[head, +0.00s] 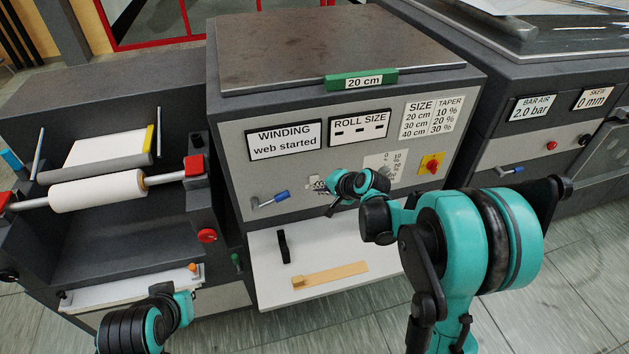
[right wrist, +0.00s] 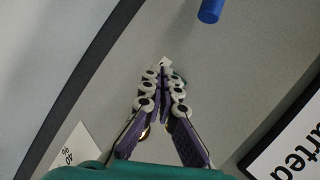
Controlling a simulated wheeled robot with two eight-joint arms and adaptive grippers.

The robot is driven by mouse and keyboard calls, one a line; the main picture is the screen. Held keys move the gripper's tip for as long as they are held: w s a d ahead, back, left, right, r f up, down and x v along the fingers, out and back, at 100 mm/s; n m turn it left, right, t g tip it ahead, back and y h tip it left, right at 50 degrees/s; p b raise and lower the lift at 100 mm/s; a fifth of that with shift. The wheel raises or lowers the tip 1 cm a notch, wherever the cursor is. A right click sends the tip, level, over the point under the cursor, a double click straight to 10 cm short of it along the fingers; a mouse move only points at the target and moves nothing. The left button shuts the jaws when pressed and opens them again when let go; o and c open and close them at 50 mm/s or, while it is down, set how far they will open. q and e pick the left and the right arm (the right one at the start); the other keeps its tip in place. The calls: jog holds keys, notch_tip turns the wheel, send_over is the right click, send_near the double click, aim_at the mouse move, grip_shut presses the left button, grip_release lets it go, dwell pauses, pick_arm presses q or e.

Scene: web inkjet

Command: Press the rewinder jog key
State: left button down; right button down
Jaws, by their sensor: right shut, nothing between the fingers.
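The rewinder's grey front panel (head: 232,172) carries the "WINDING web started" display (head: 284,139). A small pale key-like square (right wrist: 165,63) shows right at my fingertips in the right wrist view; no label on it is readable. In the head view a small pale patch (head: 314,182) shows beside the fingers. My right gripper (head: 318,187) is at the panel, its fingers closed together and empty. In the right wrist view the gripper (right wrist: 164,72) partly covers the square, and I cannot tell if they touch. Only links of my left arm show; its gripper is out of view.
A blue-handled lever (head: 272,199) is left of my right gripper. A dial (head: 386,172) and a red knob on yellow (head: 431,163) are to its right. Below, a white shelf (head: 345,245) holds a wooden strip (head: 330,275) and a black piece (head: 283,246).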

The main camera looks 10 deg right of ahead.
jog(key=shift+w, duration=0.2)
dwell(0.5)
jog(key=shift+w, duration=0.25)
jog(key=shift+w, duration=0.4)
dwell(0.6)
jog(key=shift+s, duration=0.85)
jog(key=shift+s+d, duration=0.1)
jog(key=shift+s, duration=2.4)
